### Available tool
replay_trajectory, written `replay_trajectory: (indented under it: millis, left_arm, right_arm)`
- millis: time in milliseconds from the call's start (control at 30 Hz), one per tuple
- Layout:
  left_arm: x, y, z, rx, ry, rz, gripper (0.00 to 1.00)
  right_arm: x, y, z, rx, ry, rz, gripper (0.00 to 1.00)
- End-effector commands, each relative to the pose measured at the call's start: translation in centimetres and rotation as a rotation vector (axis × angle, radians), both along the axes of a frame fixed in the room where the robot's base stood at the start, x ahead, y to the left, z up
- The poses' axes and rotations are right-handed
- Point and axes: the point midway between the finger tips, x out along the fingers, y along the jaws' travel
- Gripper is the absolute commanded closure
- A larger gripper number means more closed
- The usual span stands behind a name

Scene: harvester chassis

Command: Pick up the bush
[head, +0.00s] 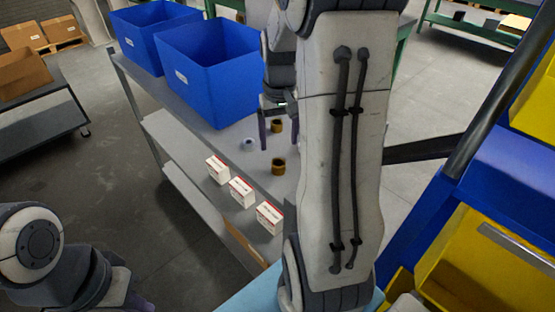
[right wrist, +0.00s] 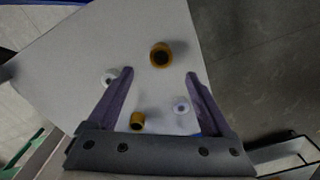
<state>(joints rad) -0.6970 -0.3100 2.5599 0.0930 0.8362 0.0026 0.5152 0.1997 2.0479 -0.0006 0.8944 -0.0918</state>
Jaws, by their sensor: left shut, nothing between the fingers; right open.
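Two small brown-gold bushes stand on the grey table; in the head view one bush (head: 277,126) is farther back and the other bush (head: 278,165) is nearer. In the right wrist view one bush (right wrist: 160,55) shows just past the line between the fingertips, and another bush (right wrist: 137,120) shows near the gripper's base. My right gripper (right wrist: 160,73) is open and empty above the table, pointing down. In the head view my right arm partly hides this gripper (head: 280,142). My left gripper (head: 138,304) is shut and empty, mostly cut off at the bottom edge.
White rings (right wrist: 109,79) (right wrist: 181,105) lie near the bushes. Two blue bins (head: 205,70) (head: 150,35) stand at the table's back. White-and-red boxes (head: 242,191) stand in a row on the left side. Yellow bins (head: 480,262) are at the right.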

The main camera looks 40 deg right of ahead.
Motion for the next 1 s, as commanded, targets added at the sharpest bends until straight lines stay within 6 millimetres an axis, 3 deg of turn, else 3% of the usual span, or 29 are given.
replay_trajectory:
  millis: [100, 367, 633, 933, 967, 1000]
  left_arm:
    - [0.0, 0.0, 0.4, 0.000, 0.000, -0.001, 1.00]
    - [0.0, 0.0, 1.1, 0.000, 0.000, -0.002, 1.00]
    - [0.0, 0.0, 2.6, 0.000, 0.000, -0.005, 1.00]
    - [0.0, 0.0, 2.6, 0.000, 0.000, -0.005, 1.00]
    - [0.0, 0.0, 2.6, 0.000, 0.000, -0.005, 1.00]
    - [0.0, 0.0, 2.6, 0.000, 0.000, -0.005, 1.00]
  right_arm:
    - [-0.1, 0.1, -1.9, 0.003, 0.004, 0.001, 0.16]
    - [-0.1, 0.1, -4.0, 0.003, 0.004, 0.001, 0.16]
    - [0.0, 0.2, -7.9, 0.003, 0.003, 0.001, 0.16]
    - [0.0, 0.2, -8.6, 0.000, -0.001, 0.002, 0.16]
    - [0.0, 0.2, -8.6, 0.000, -0.001, 0.002, 0.20]
    - [0.0, 0.2, -8.6, 0.000, -0.001, 0.002, 0.35]
